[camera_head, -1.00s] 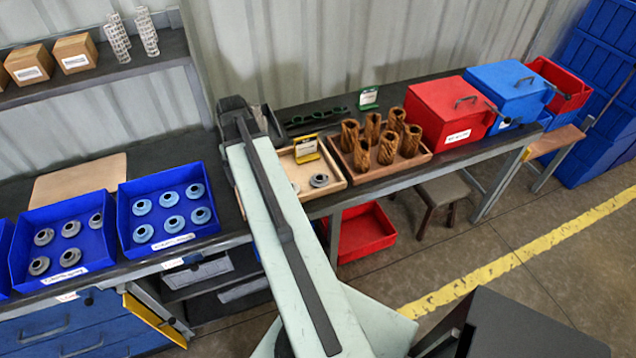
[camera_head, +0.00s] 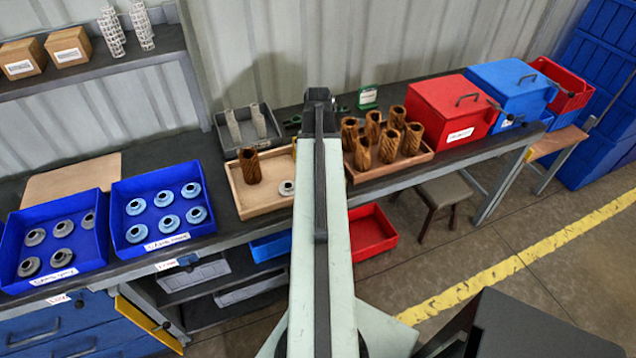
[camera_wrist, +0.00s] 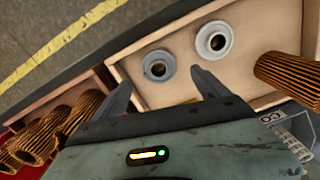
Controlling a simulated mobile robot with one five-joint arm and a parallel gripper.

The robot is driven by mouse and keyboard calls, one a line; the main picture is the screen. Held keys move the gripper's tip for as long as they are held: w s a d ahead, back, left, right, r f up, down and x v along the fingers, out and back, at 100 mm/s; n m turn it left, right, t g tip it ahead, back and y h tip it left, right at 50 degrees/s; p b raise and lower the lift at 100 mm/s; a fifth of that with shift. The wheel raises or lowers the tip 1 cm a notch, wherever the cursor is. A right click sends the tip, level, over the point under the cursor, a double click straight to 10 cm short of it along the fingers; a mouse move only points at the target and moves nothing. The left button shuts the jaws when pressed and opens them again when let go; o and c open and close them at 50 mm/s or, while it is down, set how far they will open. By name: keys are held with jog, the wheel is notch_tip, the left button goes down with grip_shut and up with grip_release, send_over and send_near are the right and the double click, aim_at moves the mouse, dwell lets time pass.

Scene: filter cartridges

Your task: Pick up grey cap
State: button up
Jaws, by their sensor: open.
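Two round grey caps lie in the shallow wooden tray (camera_head: 262,207). In the wrist view one cap (camera_wrist: 158,66) is a little darker and lies between and just beyond my fingertips. The other, paler cap (camera_wrist: 213,40) lies to its right, past the right finger. In the head view only one cap (camera_head: 287,188) shows, beside my arm; the other is hidden behind the arm. My gripper (camera_wrist: 160,76) is open and empty, with its fingers spread over the tray. The fingers are apart from both caps, as far as I can see.
A brown pleated cartridge (camera_head: 250,166) stands in the same tray. Several more stand in the tray to the right (camera_head: 425,158). A grey bin with pale cylinders (camera_head: 268,138) is behind. Blue bins of caps (camera_head: 140,245) are left; a red box (camera_head: 468,125) is right.

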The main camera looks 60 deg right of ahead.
notch_tip(320, 180, down, 5)
jog(key=b, duration=0.4)
jog(key=shift+s, duration=0.1)
jog(key=shift+a+r, duration=0.1)
jog(key=shift+r, duration=0.05)
jog(key=c, duration=1.4)
jog(key=shift+c, duration=0.2)
notch_tip(320, 180, up, 10)
jog(key=p, duration=1)
